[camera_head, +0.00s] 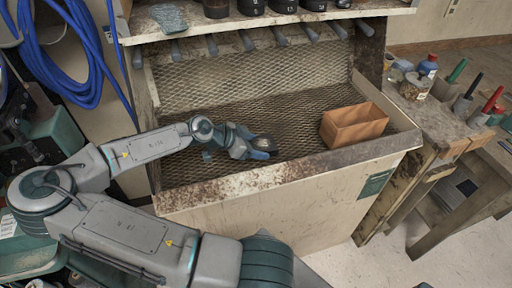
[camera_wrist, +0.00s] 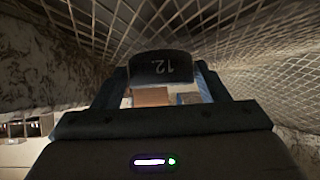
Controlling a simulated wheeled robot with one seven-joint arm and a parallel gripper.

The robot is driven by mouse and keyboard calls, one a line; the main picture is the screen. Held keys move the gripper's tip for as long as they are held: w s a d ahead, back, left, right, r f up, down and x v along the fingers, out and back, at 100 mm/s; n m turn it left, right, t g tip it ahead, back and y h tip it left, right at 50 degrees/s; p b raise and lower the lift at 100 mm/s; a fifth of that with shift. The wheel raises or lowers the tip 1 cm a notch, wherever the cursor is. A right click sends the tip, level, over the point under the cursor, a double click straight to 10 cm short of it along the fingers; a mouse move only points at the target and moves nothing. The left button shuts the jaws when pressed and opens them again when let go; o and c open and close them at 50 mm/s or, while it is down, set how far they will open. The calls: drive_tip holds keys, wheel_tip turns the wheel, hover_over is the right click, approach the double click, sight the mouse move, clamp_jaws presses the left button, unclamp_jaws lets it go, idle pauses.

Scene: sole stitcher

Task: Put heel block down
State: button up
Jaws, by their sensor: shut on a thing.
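The heel block is a small dark block (camera_wrist: 160,68) marked "12." in the wrist view, held between the fingers of my gripper (camera_wrist: 160,92). In the head view my gripper (camera_head: 262,150) is low over the mesh floor of the bench tray, left of the wooden box, with the dark block (camera_head: 262,142) at its fingertips. Whether the block touches the mesh cannot be told. An open orange-brown wooden box (camera_head: 352,128) stands on the mesh to the right, apart from my gripper.
The mesh tray has a raised rusty front rim (camera_head: 235,184). Numbered dark blocks (camera_head: 285,5) stand on a shelf above, with several handles (camera_head: 246,40) hanging below it. A cluttered workbench (camera_head: 445,120) stands at right. The mesh between gripper and box is bare.

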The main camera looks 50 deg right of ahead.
drive_tip(key=shift+f, duration=0.75)
drive_tip(key=o, duration=1.1)
drive_tip(key=shift+f, duration=0.1)
drive_tip(key=v, duration=1.2)
